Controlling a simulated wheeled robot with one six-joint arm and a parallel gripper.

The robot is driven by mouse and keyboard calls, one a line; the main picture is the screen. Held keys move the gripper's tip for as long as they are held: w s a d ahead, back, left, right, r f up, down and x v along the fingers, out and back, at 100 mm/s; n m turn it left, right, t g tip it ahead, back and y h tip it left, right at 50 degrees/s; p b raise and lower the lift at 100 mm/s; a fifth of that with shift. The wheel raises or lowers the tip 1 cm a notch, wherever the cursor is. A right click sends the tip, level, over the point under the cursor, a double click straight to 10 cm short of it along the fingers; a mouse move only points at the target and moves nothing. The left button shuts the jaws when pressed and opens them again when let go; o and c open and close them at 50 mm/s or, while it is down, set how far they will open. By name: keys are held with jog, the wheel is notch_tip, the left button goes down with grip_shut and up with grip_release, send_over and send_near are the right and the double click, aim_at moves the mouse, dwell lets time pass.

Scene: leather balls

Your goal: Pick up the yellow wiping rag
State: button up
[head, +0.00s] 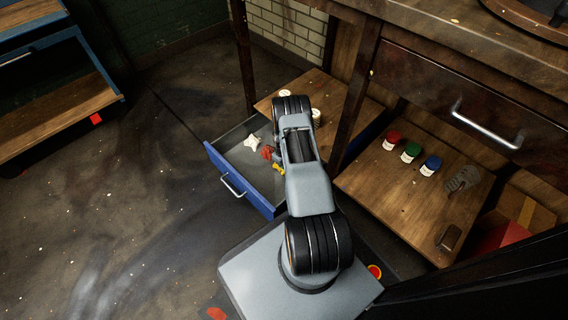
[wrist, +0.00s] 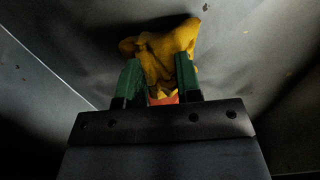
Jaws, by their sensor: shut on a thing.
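The yellow wiping rag (wrist: 165,52) is a crumpled cloth between and beyond the green fingers of my gripper (wrist: 159,78) in the wrist view. The gripper is shut on it. A grey metal surface lies around the rag, and I cannot tell whether the rag still touches it. In the head view a small yellow part of the rag (head: 279,169) shows beside my arm, inside the open blue drawer (head: 226,168). My arm hides the rest of the rag and the fingertips there.
A white rag (head: 252,142) and a red one (head: 267,153) lie in the drawer. Red (head: 392,140), green (head: 411,152) and blue (head: 431,165) jars stand on the wooden shelf (head: 400,195) at right. The drawer walls are close around my gripper. Open floor (head: 110,220) lies left.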

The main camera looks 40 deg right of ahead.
notch_tip(320, 180, up, 3)
jog(key=shift+f+p, duration=0.1)
jog(key=shift+p, duration=0.45)
jog(key=s+a+r+p, duration=0.5)
jog(key=s+a+r, duration=0.3)
jog(key=a, duration=0.3)
jog(key=shift+s+r, duration=0.25)
jog(key=shift+r, duration=0.55)
jog(key=shift+a, duration=0.1)
